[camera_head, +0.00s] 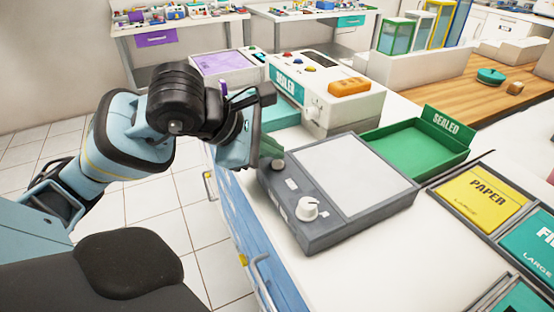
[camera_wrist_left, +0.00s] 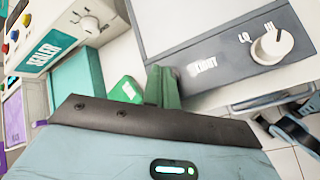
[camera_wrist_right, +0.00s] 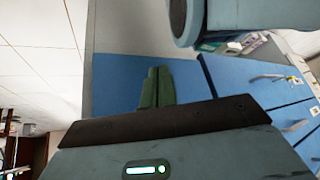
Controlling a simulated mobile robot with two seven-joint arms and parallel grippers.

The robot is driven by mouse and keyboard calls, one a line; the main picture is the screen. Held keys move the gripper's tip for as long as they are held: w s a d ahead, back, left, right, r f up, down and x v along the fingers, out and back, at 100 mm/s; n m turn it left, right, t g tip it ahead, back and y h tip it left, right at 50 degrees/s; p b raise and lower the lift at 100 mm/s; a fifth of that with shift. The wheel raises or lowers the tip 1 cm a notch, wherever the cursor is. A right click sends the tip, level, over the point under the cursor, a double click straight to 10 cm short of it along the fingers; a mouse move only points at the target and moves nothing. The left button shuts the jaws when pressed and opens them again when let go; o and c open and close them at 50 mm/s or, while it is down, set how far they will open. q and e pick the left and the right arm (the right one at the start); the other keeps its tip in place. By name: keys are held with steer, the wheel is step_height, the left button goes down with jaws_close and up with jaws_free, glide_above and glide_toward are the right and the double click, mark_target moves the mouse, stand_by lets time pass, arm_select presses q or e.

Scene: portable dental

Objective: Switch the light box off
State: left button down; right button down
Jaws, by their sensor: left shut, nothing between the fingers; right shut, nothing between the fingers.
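The light box (camera_head: 390,205) is a dark grey case with a pale panel (camera_head: 350,170); I cannot tell whether it is lit. Its front strip carries a white dial (camera_head: 307,208) and, at the far left corner, a small round grey control (camera_head: 278,164). My left gripper (camera_head: 270,148) is shut and empty at that corner, fingers beside or touching the control. In the left wrist view the closed green fingers (camera_wrist_left: 163,86) cover the strip's end, hiding the control; the dial (camera_wrist_left: 271,45) shows right. My right gripper (camera_wrist_right: 157,86) is shut and empty, away from the box, over blue cabinet fronts.
The sealer (camera_head: 325,95) stands just behind the light box. White counter (camera_head: 390,265) in front of the box is clear.

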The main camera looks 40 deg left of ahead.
arm_select(q)
steer(key=shift+r, duration=0.1)
